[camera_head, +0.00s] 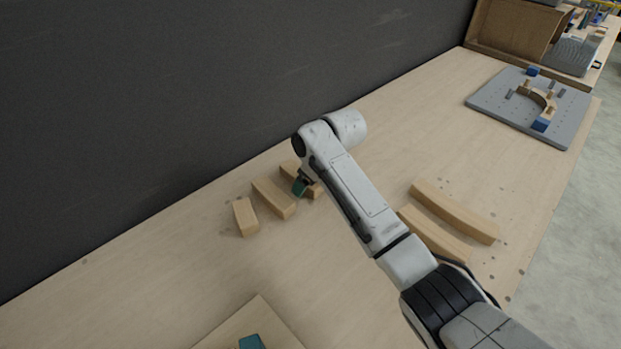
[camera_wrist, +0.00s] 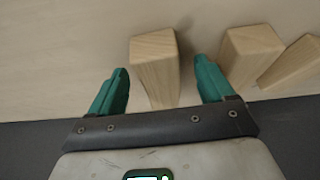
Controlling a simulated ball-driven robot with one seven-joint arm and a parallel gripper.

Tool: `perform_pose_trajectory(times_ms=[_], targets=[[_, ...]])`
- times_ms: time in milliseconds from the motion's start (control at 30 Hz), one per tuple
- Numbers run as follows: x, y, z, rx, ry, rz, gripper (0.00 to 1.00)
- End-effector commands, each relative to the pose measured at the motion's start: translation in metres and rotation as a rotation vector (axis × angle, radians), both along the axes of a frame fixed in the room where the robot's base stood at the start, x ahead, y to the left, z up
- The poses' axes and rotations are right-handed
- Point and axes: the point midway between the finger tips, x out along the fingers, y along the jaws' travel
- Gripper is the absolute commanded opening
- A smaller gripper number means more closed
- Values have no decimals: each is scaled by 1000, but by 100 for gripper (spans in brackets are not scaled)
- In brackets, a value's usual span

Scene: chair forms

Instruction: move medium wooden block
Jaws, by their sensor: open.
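A wooden block (camera_wrist: 155,66) stands between the two green fingers of my gripper (camera_wrist: 163,75) in the wrist view. The fingers are open, one on each side, with a visible gap at least on the left. In the head view this block (camera_head: 315,190) is partly hidden behind my gripper (camera_head: 300,186) and arm. A curved wooden block (camera_head: 272,198) lies just left of it, and a shorter block (camera_head: 245,217) further left. The wrist view shows these neighbours on the right, a nearer block (camera_wrist: 251,55) and a farther one (camera_wrist: 292,64). I cannot tell for certain which is the medium one.
Two long curved wooden pieces (camera_head: 455,212) lie right of my arm. A grey pegged board (camera_head: 530,105) holding a curved piece is at the far right. A dark wall (camera_head: 200,90) runs behind the table (camera_head: 150,270). A wooden board with a teal object (camera_head: 252,342) is at the front.

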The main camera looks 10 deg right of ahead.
Motion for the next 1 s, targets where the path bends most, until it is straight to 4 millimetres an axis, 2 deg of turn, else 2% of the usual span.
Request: perform_pose_trajectory(times_ms=[167,500,633,800,1000], targets=[[-3,-3,13,2,-3,0,81],[-22,-17,70,1,-4,-1,81],[-28,-22,87,1,-3,0,81],[-32,-24,98,1,-1,0,81],[-33,-25,99,0,0,0,81]])
